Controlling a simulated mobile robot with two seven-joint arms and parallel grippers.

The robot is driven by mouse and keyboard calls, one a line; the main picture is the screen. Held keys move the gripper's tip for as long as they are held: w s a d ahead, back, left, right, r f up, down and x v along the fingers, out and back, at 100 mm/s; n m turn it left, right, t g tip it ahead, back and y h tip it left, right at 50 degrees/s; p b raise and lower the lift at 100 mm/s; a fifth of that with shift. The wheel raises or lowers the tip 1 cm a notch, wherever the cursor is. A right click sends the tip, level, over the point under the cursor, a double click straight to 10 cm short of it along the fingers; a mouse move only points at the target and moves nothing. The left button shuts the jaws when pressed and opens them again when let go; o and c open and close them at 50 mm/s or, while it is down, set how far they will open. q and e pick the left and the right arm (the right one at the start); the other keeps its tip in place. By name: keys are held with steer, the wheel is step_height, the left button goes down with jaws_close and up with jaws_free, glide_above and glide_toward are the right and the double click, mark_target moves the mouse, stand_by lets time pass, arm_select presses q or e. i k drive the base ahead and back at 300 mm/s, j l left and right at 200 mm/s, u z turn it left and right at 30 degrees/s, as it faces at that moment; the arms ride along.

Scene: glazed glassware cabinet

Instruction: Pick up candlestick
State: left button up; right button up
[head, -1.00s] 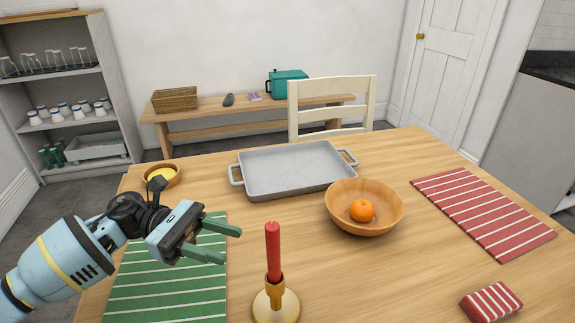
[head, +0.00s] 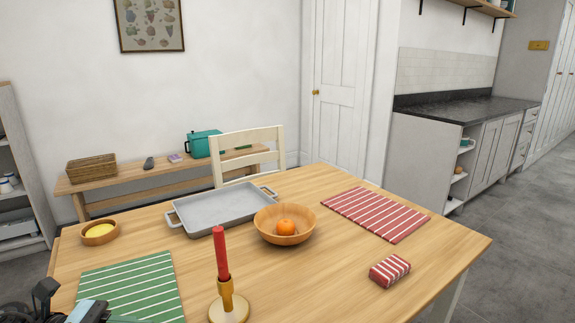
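The candlestick (head: 228,304) stands upright on the near part of the wooden table in the head view. It has a brass holder with a round base and a red candle (head: 221,254) in it. Part of my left gripper (head: 100,314) shows at the bottom left edge, over the near end of the green striped mat. It is left of the candlestick and apart from it. Its fingers are mostly cut off by the frame edge. My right gripper is not in view.
A grey tray (head: 223,210), a wooden bowl (head: 268,231) with an orange (head: 286,227) and a small yellow-filled bowl (head: 99,232) stand farther back. A green mat (head: 135,285), a red mat (head: 375,213) and a folded red napkin (head: 389,270) lie on the table (head: 320,270).

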mark_target(229, 308)
steer(key=k, duration=0.85)
